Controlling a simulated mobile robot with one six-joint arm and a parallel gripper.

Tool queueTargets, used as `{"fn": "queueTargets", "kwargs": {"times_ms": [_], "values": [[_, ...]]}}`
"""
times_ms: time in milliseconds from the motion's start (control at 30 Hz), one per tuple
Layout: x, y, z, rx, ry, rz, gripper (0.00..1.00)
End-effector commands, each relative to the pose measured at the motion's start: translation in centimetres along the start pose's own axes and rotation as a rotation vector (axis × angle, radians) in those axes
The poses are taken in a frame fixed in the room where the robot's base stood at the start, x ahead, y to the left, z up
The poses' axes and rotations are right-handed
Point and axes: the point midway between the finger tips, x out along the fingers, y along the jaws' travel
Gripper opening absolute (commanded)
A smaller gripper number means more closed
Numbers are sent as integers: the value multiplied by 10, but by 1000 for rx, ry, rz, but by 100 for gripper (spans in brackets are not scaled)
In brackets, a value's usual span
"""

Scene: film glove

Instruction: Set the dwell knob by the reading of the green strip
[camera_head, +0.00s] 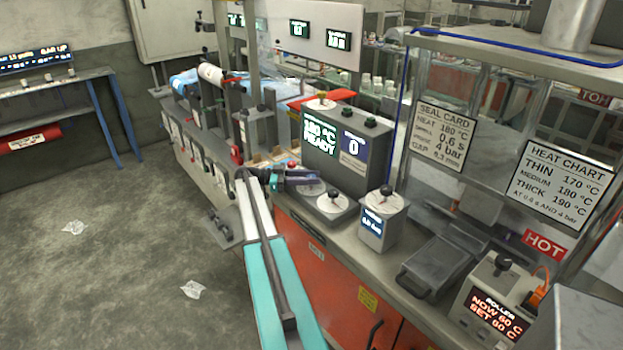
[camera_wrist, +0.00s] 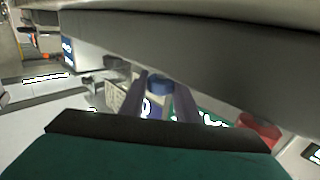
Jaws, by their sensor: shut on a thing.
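A grey box (camera_head: 378,160) stands on the bench with a green strip (camera_head: 320,139) reading 180 °C READY. Beside the strip is a blue display (camera_head: 353,147) reading 0. My gripper (camera_head: 314,178) is low in front of this box. In the wrist view its two fingers are shut on a round blue knob (camera_wrist: 160,84). The blue display with a white figure shows behind the fingers, and part of the green strip (camera_wrist: 212,119) beside them. The knob is hidden in the head view, and I cannot read its label.
A disc with a small knob (camera_head: 333,196) and a small box with a blue display (camera_head: 372,222) stand close by. A seal card (camera_head: 442,137) and a heat chart (camera_head: 560,184) hang at the right. A roller box (camera_head: 494,304) stands at front right. Open floor (camera_head: 140,270) lies left.

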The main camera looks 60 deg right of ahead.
Motion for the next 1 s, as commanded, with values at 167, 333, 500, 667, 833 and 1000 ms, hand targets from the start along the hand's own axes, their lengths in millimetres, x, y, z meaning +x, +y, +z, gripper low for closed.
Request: {"fn": "queueTargets", "kwargs": {"times_ms": [167,333,500,667,833,1000], "values": [[1,1,1,-1,0,35,7],[2,1,0,-1,1,43,7],[2,2,0,-1,1,43,7],[2,2,0,0,1,43,37],[2,1,0,0,1,41,48],[1,1,0,0,1,39,48]]}}
